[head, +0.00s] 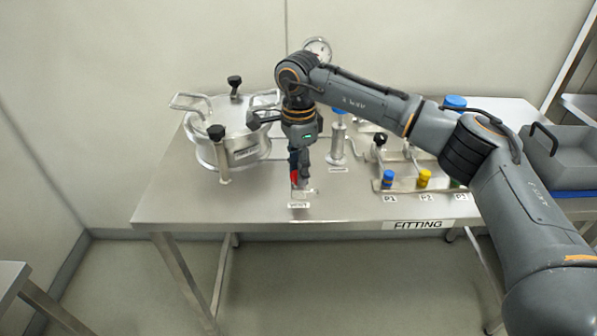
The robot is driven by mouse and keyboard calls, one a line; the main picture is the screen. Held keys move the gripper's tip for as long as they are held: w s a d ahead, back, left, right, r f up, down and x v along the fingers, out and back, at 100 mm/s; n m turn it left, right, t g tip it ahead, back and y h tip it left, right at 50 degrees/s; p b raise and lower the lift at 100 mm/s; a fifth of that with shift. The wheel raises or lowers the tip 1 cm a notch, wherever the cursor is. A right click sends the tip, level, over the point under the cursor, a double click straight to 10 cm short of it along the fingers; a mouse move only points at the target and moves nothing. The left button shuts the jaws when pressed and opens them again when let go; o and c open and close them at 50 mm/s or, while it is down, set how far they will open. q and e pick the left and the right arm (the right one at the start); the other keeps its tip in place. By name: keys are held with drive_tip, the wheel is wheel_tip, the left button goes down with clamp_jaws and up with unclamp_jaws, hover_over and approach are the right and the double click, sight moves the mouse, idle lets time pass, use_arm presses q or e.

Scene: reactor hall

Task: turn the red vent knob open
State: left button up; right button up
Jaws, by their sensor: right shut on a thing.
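The red vent knob (293,166) shows as a small red patch beside the fingers, above a label (299,205) at the table's front edge. My right gripper (300,180) points down over this spot and is shut on the red vent knob. The fingers cover most of the knob, so I cannot tell how far it is turned. My left gripper is not in view.
A steel pot (240,140) with black clamp knobs stands left on the steel table (200,205). A blue-topped cylinder (338,140) stands just right of my gripper. A blue knob (388,178) and yellow knob (424,178) sit farther right. A grey bin (555,160) is at the right.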

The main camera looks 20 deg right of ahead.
drive_tip(key=shift+r+n+b, duration=0.1)
drive_tip(key=shift+n+b, duration=0.25)
drive_tip(key=shift+n, duration=1.15)
drive_tip(key=o, duration=1.1)
drive_tip(key=shift+o, duration=0.2)
wheel_tip(320, 180, up, 12)
